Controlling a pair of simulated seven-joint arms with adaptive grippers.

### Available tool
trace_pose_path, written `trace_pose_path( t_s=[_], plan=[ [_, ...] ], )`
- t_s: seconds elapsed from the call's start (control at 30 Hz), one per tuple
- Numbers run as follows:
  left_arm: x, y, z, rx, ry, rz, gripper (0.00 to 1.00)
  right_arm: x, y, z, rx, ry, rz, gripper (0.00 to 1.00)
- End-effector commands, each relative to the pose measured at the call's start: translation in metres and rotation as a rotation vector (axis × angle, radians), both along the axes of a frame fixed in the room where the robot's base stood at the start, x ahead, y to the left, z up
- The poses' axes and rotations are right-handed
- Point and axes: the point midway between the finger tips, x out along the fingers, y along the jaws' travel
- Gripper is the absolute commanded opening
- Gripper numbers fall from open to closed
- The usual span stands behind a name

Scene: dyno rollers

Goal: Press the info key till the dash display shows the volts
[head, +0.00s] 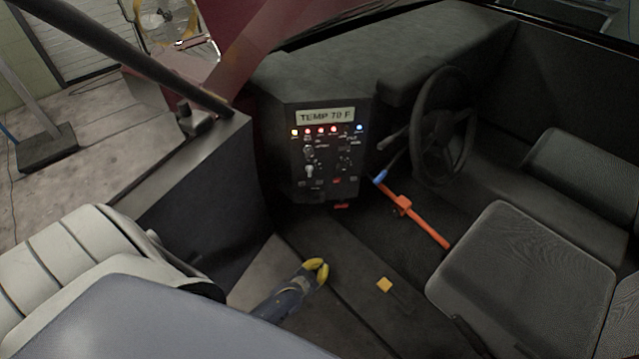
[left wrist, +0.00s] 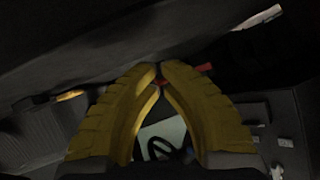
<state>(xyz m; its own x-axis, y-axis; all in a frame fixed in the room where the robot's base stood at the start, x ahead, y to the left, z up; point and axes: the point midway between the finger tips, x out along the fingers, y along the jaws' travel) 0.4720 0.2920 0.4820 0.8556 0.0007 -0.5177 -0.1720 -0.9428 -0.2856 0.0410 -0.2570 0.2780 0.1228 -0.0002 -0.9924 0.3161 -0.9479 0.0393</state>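The dash display (head: 326,116) on the black centre panel (head: 330,157) reads "TEMP 70 F". Below it are a row of coloured lights (head: 321,131) and several small knobs, switches and keys. Their labels are too small to read, so I cannot tell which is the info key. My left gripper (head: 318,268) has yellow fingers and is low over the floor, below the panel and apart from it. In the left wrist view its fingertips (left wrist: 160,70) come together, with nothing visibly held. My right gripper is not in view.
A steering wheel (head: 443,126) stands right of the panel. An orange bar with a blue end (head: 414,213) slants across the footwell. A yellow block (head: 384,285) is on the floor right of my gripper. A grey seat (head: 527,272) fills the right; a pale seat (head: 70,255) is left.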

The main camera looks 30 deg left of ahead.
Motion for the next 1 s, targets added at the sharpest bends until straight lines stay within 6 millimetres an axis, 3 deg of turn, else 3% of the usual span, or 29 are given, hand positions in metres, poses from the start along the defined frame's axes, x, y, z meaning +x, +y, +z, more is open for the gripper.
trace_pose_path(
  t_s=[0.1, 0.3, 0.6, 0.77, 1.0],
  plan=[
    [0.032, 0.006, 0.040, 0.027, -0.113, -0.006, 0.00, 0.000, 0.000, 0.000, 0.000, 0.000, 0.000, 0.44],
    [0.073, 0.016, 0.110, 0.087, -0.305, -0.010, 0.00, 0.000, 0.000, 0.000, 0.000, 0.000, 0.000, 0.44],
    [0.100, 0.027, 0.199, 0.203, -0.545, -0.003, 0.00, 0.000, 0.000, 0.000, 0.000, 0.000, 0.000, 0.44],
    [0.102, 0.029, 0.225, 0.269, -0.622, 0.001, 0.00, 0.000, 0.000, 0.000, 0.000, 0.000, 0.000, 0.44],
    [0.102, 0.030, 0.228, 0.321, -0.638, -0.004, 0.00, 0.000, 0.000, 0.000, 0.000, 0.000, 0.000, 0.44]
  ],
)
